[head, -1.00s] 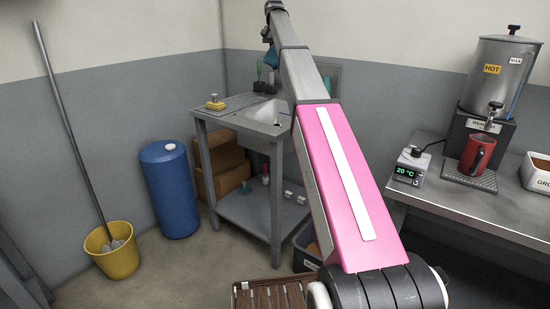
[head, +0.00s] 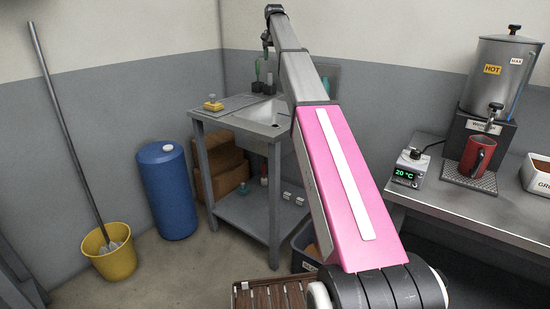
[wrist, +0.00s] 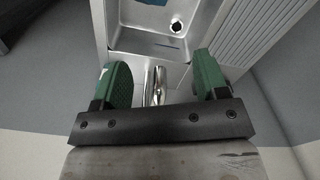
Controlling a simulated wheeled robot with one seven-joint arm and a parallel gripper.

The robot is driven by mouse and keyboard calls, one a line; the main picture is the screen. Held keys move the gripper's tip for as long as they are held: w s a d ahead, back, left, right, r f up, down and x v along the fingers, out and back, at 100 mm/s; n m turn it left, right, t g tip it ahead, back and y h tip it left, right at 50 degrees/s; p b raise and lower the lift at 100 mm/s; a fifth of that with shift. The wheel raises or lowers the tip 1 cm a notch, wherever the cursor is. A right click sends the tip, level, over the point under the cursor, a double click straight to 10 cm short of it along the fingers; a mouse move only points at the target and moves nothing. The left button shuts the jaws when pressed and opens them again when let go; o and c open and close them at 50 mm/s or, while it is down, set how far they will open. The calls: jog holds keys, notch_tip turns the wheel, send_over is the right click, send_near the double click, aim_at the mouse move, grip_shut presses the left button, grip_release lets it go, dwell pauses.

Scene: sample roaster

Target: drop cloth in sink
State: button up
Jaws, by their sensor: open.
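My gripper (head: 267,42) is raised above the sink at the far end of my arm. In the wrist view its green finger pads (wrist: 160,80) are apart, with nothing held between them. The metal sink (head: 265,113) stands in the corner, its basin partly hidden by my arm. In the wrist view the sink basin (wrist: 145,42) lies beyond the fingertips, with a dark drain hole, and a chrome tap shows between the fingers.
A yellow sponge-like item (head: 213,103) sits on the ribbed drainboard. Dark pots with a green brush (head: 257,82) stand behind the sink. A blue barrel (head: 167,190) and a yellow mop bucket (head: 110,255) stand left. A counter with a red mug (head: 476,157) is right.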

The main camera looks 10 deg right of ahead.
jog(key=o, duration=0.6)
jog(key=shift+r, duration=2.75)
